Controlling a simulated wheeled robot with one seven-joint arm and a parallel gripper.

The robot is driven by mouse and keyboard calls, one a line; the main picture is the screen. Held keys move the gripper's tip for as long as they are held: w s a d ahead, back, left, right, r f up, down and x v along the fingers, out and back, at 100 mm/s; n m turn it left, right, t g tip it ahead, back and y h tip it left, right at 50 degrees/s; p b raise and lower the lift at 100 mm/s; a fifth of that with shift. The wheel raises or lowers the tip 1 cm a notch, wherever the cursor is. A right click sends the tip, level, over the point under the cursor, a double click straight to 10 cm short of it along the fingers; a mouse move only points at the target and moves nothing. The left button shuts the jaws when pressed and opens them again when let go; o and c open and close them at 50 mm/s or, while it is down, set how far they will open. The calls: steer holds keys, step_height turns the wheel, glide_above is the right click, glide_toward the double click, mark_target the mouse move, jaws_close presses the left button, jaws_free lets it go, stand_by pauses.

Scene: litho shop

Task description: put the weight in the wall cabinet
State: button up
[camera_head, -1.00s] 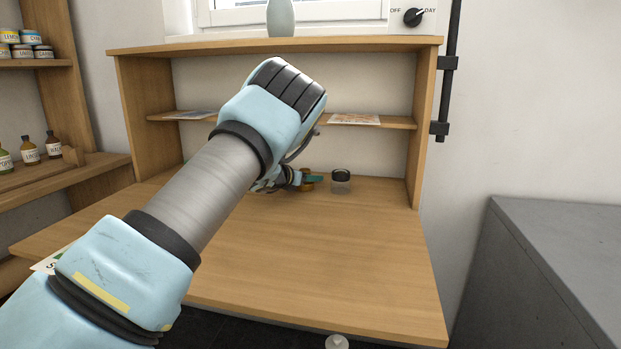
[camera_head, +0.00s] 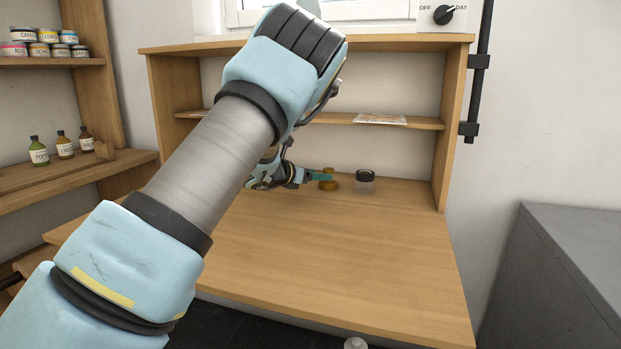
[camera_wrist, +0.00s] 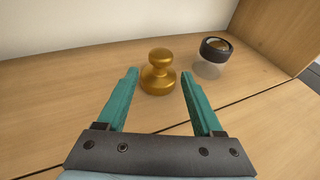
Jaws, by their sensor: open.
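The weight (camera_wrist: 158,75) is a brass piece with a round knob on top. It stands upright on the wooden surface, and in the wrist view it is ahead of my gripper (camera_wrist: 158,84), around the line of the fingertips. The teal fingers are open, one on each side of it, with a gap to each. In the head view the weight (camera_head: 329,180) shows partly behind my gripper (camera_head: 318,177). The wall cabinet (camera_head: 453,120) is an open wooden unit with a shelf (camera_head: 330,119) and a fold-down front; the weight stands on its lower board, near the back.
A clear jar with a black lid (camera_head: 365,182) stands just right of the weight, and also shows in the wrist view (camera_wrist: 214,52). A paper (camera_head: 381,119) lies on the shelf. The front board (camera_head: 340,265) is bare. A grey cabinet (camera_head: 570,260) stands at right.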

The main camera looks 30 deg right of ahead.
steer(key=shift+v, duration=1.4)
